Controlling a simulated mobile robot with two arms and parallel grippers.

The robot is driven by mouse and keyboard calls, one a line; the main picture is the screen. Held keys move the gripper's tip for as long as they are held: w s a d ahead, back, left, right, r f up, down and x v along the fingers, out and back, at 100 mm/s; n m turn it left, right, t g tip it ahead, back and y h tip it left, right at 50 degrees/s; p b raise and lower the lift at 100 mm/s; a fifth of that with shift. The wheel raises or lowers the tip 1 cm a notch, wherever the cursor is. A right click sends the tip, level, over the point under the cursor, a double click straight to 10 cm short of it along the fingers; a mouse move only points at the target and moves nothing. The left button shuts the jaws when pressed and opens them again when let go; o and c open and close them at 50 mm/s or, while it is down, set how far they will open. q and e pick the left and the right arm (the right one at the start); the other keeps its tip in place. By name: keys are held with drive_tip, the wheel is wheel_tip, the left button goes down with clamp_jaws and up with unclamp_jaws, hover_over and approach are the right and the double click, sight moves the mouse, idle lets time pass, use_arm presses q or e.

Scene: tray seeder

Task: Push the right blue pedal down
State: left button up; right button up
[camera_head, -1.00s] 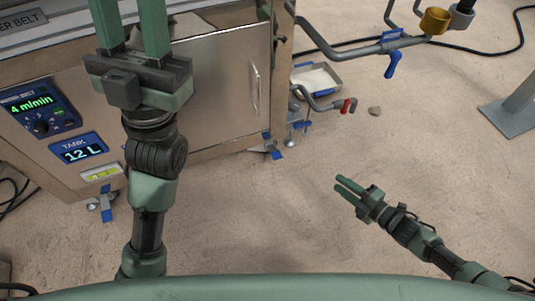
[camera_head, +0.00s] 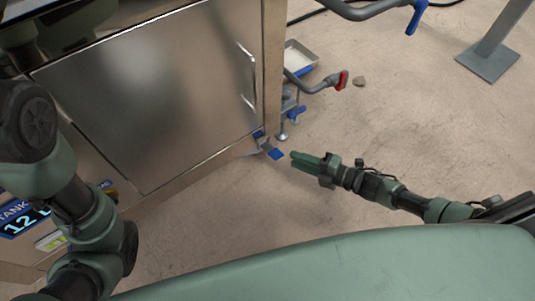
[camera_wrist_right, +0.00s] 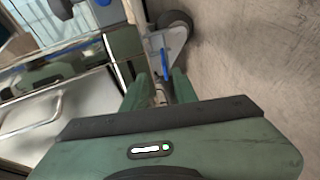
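The right blue pedal (camera_head: 276,154) sticks out low from the caster at the near right corner of the steel machine, close to the floor. My right gripper (camera_head: 293,157) is low, just to the right of the pedal, with its fingers pointing at it. In the right wrist view the blue pedal (camera_wrist_right: 164,66) shows ahead, in line with the gap between the two fingers of the right gripper (camera_wrist_right: 159,84). The fingers are apart with nothing between them. I cannot tell whether they touch the pedal. My left arm is at the left edge; its gripper is out of view.
The machine's steel door (camera_head: 160,95) with an upright handle (camera_head: 247,77) stands left of the pedal. A caster wheel (camera_wrist_right: 175,22) is behind the pedal. A pipe with a red handle (camera_head: 342,80) and a shallow tray (camera_head: 299,57) are farther back.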

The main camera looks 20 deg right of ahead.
sight(275, 153)
drive_tip(key=b+x, duration=0.1)
drive_tip(key=x, duration=0.1)
drive_tip(key=b+x, duration=0.2)
drive_tip(key=x, duration=0.1)
drive_tip(key=b+x, duration=0.1)
drive_tip(key=x, duration=0.2)
drive_tip(key=shift+w+a+f+b, duration=0.1)
drive_tip(key=shift+f+b, duration=0.3)
drive_tip(key=shift+f, duration=0.05)
clamp_jaws()
drive_tip(key=shift+w+r, duration=0.2)
drive_tip(key=shift+r, duration=0.05)
idle(0.8)
